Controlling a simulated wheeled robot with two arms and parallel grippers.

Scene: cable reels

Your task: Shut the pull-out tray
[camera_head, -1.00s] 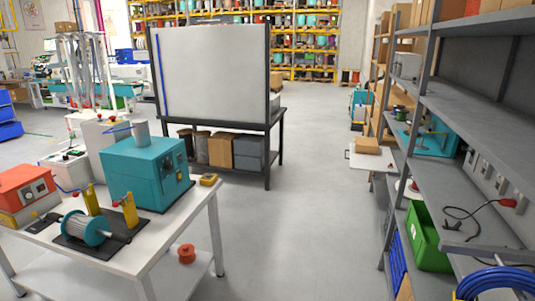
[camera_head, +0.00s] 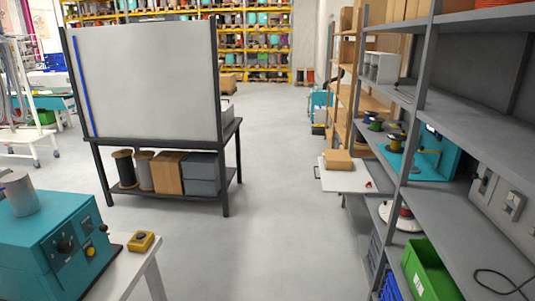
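The pull-out tray (camera_head: 342,181) is a white board sticking out from the shelving on the right into the aisle. A cardboard box (camera_head: 338,160) lies on it, and a small red thing (camera_head: 368,184) shows near its right end. A dark handle seems to show at its left edge. The tray is well ahead of me and nothing of mine touches it. Neither of my grippers shows in this view.
Grey shelving (camera_head: 408,150) runs along the right, with a green crate (camera_head: 428,272) low down. A white table (camera_head: 140,268) with a teal machine (camera_head: 52,240) is at the near left. A whiteboard stand (camera_head: 150,85) is beyond it. The grey floor between is clear.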

